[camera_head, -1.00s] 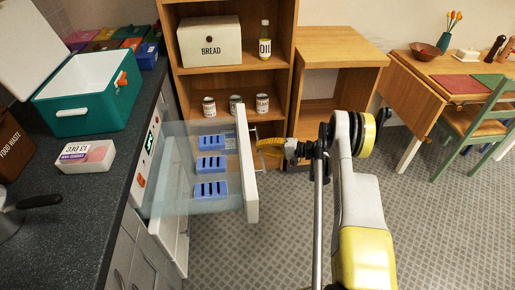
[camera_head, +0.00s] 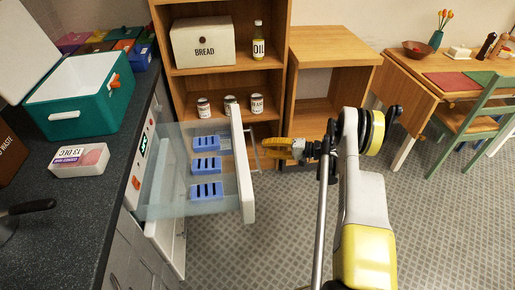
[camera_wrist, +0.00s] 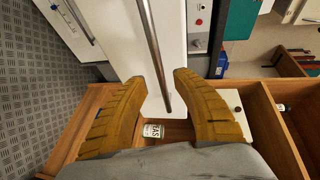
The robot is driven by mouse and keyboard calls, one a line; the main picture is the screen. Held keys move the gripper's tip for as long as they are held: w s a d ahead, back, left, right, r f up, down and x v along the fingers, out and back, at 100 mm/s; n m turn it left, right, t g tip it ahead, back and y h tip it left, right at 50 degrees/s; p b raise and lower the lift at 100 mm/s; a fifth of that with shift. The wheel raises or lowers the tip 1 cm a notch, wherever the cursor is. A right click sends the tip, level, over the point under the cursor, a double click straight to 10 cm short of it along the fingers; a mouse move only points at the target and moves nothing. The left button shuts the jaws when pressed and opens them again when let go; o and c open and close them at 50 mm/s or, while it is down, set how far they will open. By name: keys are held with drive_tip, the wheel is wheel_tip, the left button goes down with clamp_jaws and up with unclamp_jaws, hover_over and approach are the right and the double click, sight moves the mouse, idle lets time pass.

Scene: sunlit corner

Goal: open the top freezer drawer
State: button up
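The top freezer drawer (camera_head: 243,180) stands pulled out, with a clear side and a white front. Several blue slotted trays (camera_head: 206,165) lie inside it. Its bar handle (camera_head: 254,152) is on the right face of the front. My gripper (camera_head: 265,148), with yellow fingers, is just right of the handle. In the wrist view my gripper (camera_wrist: 162,78) has its fingers spread wide. The handle bar (camera_wrist: 157,50) runs ahead between the fingertips and appears clear of both. Nothing is gripped.
A wooden shelf (camera_head: 225,75) with jars, a bread box and an oil bottle stands behind the drawer. A dark counter (camera_head: 90,215) with a teal cool box (camera_head: 80,95) is at left. A wooden table (camera_head: 455,72) and green chair (camera_head: 480,118) stand at right. Patterned floor is free between.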

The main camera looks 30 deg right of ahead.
drive_tip(key=v, duration=0.7)
idle(0.3)
drive_tip(key=w+a+r+g+h, duration=0.1)
drive_tip(key=w+a+r, duration=0.1)
drive_tip(key=a+r, duration=0.3)
drive_tip(key=w+a+r+g+h, duration=0.1)
drive_tip(key=w+a+r, duration=0.1)
drive_tip(key=r, duration=0.5)
drive_tip(key=s+a+r+n+g+h, duration=0.2)
drive_tip(key=s+a+r+h, duration=0.25)
drive_tip(key=a+r, duration=0.55)
drive_tip(key=s+a+r+n+h, duration=0.1)
drive_tip(key=s+a+r, duration=0.2)
drive_tip(key=s, duration=0.3)
drive_tip(key=s+a+r+n+h, duration=0.1)
drive_tip(key=s+a+r, duration=0.25)
drive_tip(key=s, duration=0.25)
drive_tip(key=s+a+f+n+h, duration=0.1)
drive_tip(key=s+a+n+h, duration=0.1)
drive_tip(key=s, duration=1.2)
drive_tip(key=shift+s+f+n+t+h, duration=0.25)
drive_tip(key=shift+s+n+t+h, duration=0.15)
drive_tip(key=shift+n+h, duration=0.35)
